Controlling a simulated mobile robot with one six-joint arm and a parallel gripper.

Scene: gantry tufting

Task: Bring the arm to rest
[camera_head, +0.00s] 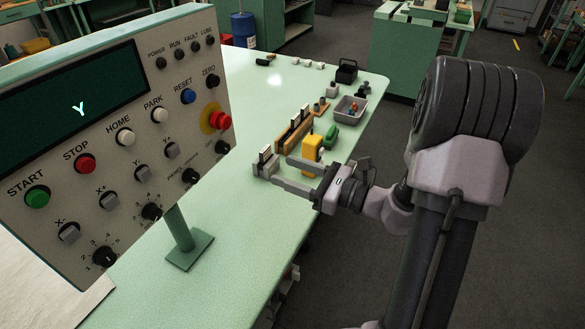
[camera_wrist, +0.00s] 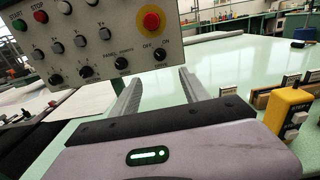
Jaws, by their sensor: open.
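My gripper (camera_head: 282,173) is over the right part of the green table, with its fingers pointing left toward the control panel. Its two fingers are spread apart with nothing between them; they also show in the wrist view (camera_wrist: 158,92). The arm comes in from the right side of the head view. The control panel (camera_head: 130,130) stands at the left on a post, with a dark display reading "Y", several buttons and knobs, and a red emergency stop. The panel's lower part also shows in the wrist view (camera_wrist: 100,60).
A yellow pendant (camera_head: 312,148) stands close beside my gripper, with a green object (camera_head: 330,136) and a wooden rack (camera_head: 293,132) behind it. A grey tray (camera_head: 350,108) with small parts sits farther back. The table surface (camera_head: 250,220) in front is clear.

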